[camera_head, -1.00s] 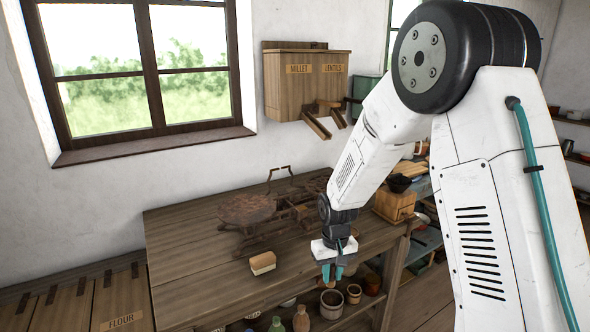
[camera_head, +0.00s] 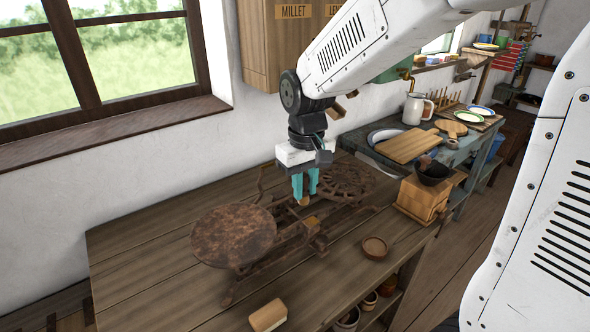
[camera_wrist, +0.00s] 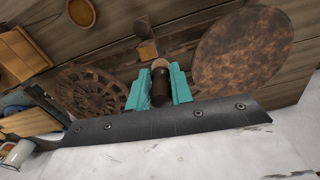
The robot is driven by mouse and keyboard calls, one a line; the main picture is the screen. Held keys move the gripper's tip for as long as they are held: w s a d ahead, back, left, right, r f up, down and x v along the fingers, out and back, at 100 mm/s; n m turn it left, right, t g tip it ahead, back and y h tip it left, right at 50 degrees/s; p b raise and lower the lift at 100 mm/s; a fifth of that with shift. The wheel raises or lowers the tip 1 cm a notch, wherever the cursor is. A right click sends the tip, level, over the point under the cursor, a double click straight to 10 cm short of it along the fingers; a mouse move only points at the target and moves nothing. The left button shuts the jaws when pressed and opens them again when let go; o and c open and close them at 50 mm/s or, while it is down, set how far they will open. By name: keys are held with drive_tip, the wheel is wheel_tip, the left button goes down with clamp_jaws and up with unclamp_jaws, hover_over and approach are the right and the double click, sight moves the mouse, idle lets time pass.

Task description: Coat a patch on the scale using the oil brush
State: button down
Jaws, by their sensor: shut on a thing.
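The rusty scale (camera_head: 280,250) stands on the wooden table, with a solid round plate (camera_head: 233,236) on the left and a spoked pan (camera_head: 345,180) on the right. A small orange-brown square (camera_head: 313,222) shows on its middle; it also shows in the wrist view (camera_wrist: 148,50). My gripper (camera_head: 304,188), with teal fingers, is shut on a short brown cylindrical thing (camera_wrist: 160,84) with a paler end, seemingly the oil brush handle. Its tip (camera_head: 304,201) points down above the scale's middle. The brush's bristles are not clearly visible, and I cannot tell contact.
A tan and white block (camera_head: 268,316) lies at the table's front edge. A small round wooden dish (camera_head: 375,247) sits right of the scale. A wooden box (camera_head: 424,198) with a dark bowl (camera_head: 433,172) stands farther right. The table's left part (camera_head: 135,250) is clear.

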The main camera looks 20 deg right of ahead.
sight(304, 204)
drive_tip(key=shift+w+f, duration=0.1)
drive_tip(key=shift+f, duration=3)
drive_tip(key=shift+d+f, duration=0.1)
drive_tip(key=shift+f, duration=0.8)
drive_tip(key=shift+w+d, duration=0.25)
drive_tip(key=shift+d, duration=0.55)
drive_tip(key=shift+w+d, duration=0.15)
drive_tip(key=shift+d, duration=0.4)
drive_tip(key=shift+w+d, duration=0.15)
drive_tip(key=shift+d, duration=0.35)
drive_tip(key=shift+a, duration=0.35)
drive_tip(key=shift+s+a, duration=0.2)
drive_tip(key=shift+a, duration=0.4)
drive_tip(key=shift+s+a, duration=0.2)
drive_tip(key=shift+a, duration=0.35)
drive_tip(key=shift+s+a+r, duration=0.15)
drive_tip(key=shift+a, duration=0.35)
wheel_tip(304, 204, up, 2)
drive_tip(key=shift+r, duration=2.95)
